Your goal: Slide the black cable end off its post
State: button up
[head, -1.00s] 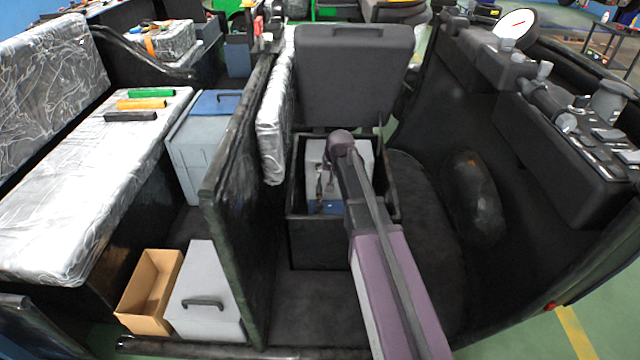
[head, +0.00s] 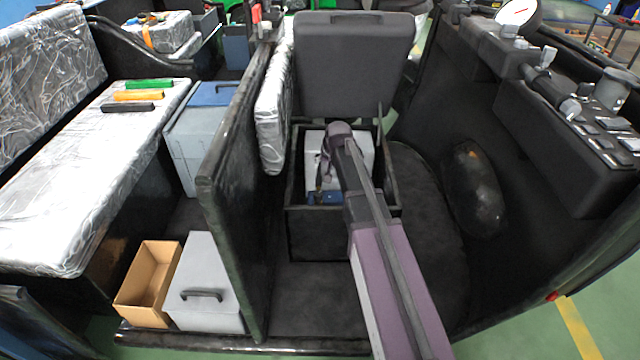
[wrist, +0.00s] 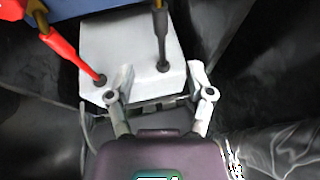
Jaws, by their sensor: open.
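In the wrist view, a pale battery (wrist: 118,48) carries the black cable end (wrist: 161,40), which sits on its post (wrist: 163,67) near the right side of the battery top. A red cable end (wrist: 62,47) sits on the other post at the left. My gripper (wrist: 158,92) is open and empty, its two fingers spread at the battery's near edge. The black cable end lies beyond and between the fingertips, apart from both. In the head view, the battery (head: 314,146) stands in a black box (head: 318,228). My arm hides part of it and most of the gripper.
The box's raised lid (head: 352,70) stands behind it. A dark partition (head: 225,190) rises to the left and a dark rounded hump (head: 478,190) lies to the right. A blue object (wrist: 75,10) is at the wrist view's top left. Dark floor is clear before the box.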

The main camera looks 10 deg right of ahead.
aim_at(319, 180)
jog(key=shift+b+x, duration=5.05)
jog(key=shift+x, duration=0.85)
jog(key=shift+c, duration=0.2)
grip_shut()
